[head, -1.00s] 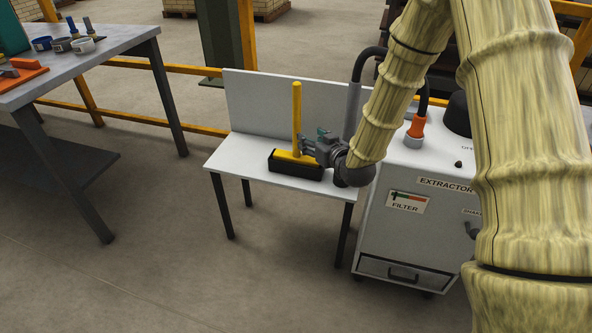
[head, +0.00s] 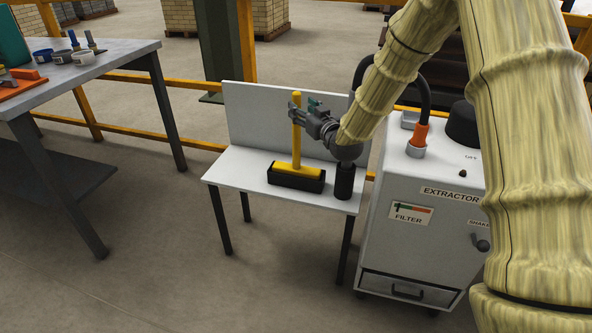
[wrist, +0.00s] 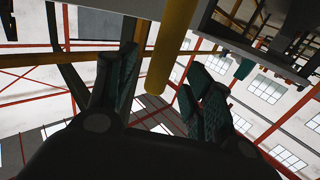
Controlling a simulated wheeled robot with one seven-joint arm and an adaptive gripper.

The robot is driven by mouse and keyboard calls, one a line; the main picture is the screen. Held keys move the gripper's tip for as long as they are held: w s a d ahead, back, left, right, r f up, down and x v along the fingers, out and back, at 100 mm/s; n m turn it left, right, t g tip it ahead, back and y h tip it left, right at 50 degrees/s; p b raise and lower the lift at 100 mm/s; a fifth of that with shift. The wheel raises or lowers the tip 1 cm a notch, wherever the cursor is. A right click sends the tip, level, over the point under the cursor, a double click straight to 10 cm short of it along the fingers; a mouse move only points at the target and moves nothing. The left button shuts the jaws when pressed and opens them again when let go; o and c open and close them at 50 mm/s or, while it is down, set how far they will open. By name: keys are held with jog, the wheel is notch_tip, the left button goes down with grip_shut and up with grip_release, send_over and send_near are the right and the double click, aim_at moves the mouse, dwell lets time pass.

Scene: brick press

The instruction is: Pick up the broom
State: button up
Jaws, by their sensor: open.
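The broom (head: 297,142) stands upright on the small white table, with a yellow handle and a yellow-topped black head (head: 296,178). My gripper (head: 302,107) is at the upper part of the handle, reaching in from the right, well above the broom head. Its jaws are open. In the wrist view the yellow handle (wrist: 172,45) comes down from the top between the two dark green-padded fingers (wrist: 160,100). Whether a finger touches the handle cannot be told. The broom head does not show in the wrist view.
The small white table (head: 240,170) has a raised back panel. A dark upright cylinder (head: 344,182) stands right of the broom. The extractor cabinet (head: 410,240) stands close on the right. A workbench (head: 110,60) with tape rolls and tools is at left, with open floor between.

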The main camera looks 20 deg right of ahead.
aim_at(299, 106)
jog(key=w, duration=0.2)
jog(key=w+a, duration=0.1)
jog(key=w, duration=0.1)
jog(key=shift+w+f, duration=0.15)
jog(key=shift+f, duration=0.05)
jog(key=shift+c, duration=0.3)
jog(key=c, duration=1.1)
